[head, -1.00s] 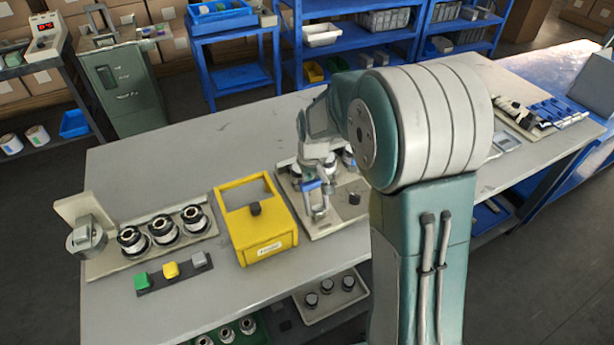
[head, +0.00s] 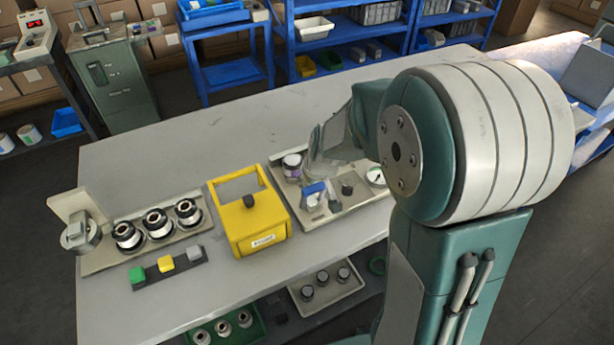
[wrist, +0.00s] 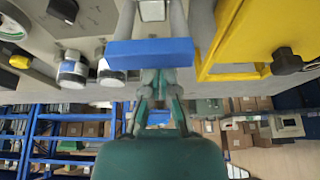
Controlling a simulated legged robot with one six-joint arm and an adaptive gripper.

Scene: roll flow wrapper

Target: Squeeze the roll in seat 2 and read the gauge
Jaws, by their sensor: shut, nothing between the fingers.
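My gripper (wrist: 160,84) is shut and empty, its fingertips close to a blue bar (wrist: 150,52) carried on two grey arms. I cannot tell whether they touch it. In the head view the blue bar (head: 313,188) stands over the grey plate (head: 340,212), right of the yellow box. On this plate one roll (head: 291,165) shows; the wrist view shows two rolls (wrist: 72,70) (wrist: 110,75) beside the bar. The round white gauge (head: 376,176) is at the plate's right end, partly behind my arm; its reading is too small to tell. I cannot tell which roll is in seat 2.
The yellow box (head: 258,222) with a handle stands close left of the plate. Further left are a tray with three rolls (head: 157,222) and green, yellow and grey blocks (head: 166,265). A black knob (head: 347,186) stands on the plate. The table's back is clear.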

